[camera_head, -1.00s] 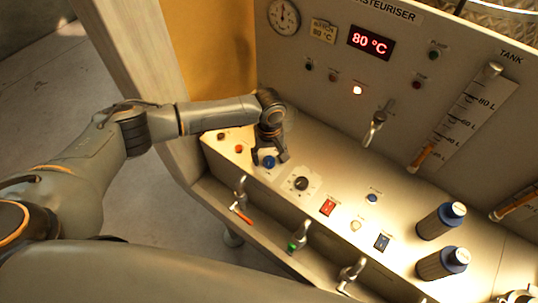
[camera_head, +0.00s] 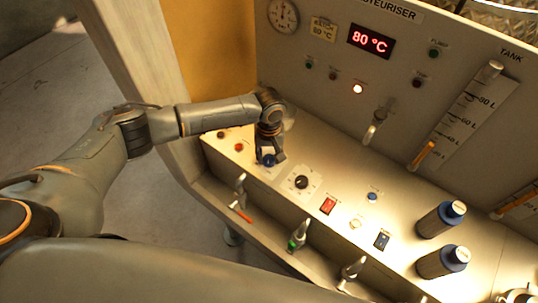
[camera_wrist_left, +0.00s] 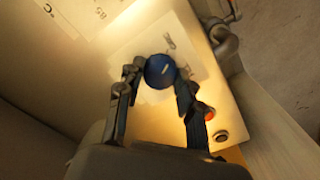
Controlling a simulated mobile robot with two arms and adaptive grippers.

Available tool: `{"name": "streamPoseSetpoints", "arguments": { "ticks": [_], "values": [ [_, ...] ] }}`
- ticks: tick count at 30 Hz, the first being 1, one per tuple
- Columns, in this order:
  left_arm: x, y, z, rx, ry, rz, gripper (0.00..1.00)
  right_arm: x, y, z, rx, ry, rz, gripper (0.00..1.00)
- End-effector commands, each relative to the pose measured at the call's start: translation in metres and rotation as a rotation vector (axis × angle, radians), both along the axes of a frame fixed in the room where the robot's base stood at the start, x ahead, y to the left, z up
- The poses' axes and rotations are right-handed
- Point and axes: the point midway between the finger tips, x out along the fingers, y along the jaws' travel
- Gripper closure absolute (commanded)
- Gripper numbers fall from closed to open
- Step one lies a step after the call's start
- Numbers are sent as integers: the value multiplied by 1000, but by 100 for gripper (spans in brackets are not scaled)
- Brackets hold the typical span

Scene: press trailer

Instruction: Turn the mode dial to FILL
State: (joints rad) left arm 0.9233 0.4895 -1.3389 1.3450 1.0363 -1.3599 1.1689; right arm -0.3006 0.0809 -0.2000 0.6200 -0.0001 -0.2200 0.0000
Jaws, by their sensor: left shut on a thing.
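A round blue knob (camera_wrist_left: 160,70) with a pale pointer mark sits on a light label plate (camera_wrist_left: 150,96) in the left wrist view. In the head view the knob (camera_head: 268,160) is at the left end of the sloping console, partly hidden by my gripper. My left gripper (camera_wrist_left: 160,80) is shut on this knob, one finger on each side. A black dial (camera_head: 302,182) on a pale plate stands to its right, apart from the gripper. I cannot read the lettering around either, so FILL is not legible. My right gripper is not in view.
Taps (camera_head: 298,236) line the front edge. The upright panel has a gauge (camera_head: 283,15) and a red display (camera_head: 370,40).

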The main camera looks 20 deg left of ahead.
Motion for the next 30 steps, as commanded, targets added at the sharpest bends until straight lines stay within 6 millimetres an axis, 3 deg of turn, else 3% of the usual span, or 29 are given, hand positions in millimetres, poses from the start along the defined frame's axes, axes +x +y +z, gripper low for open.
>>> {"name": "streamPoseSetpoints", "arguments": {
  "ticks": [30],
  "values": [
    [0, 0, 0, 0, 0, -901, 95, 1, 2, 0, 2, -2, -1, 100]
  ]
}}
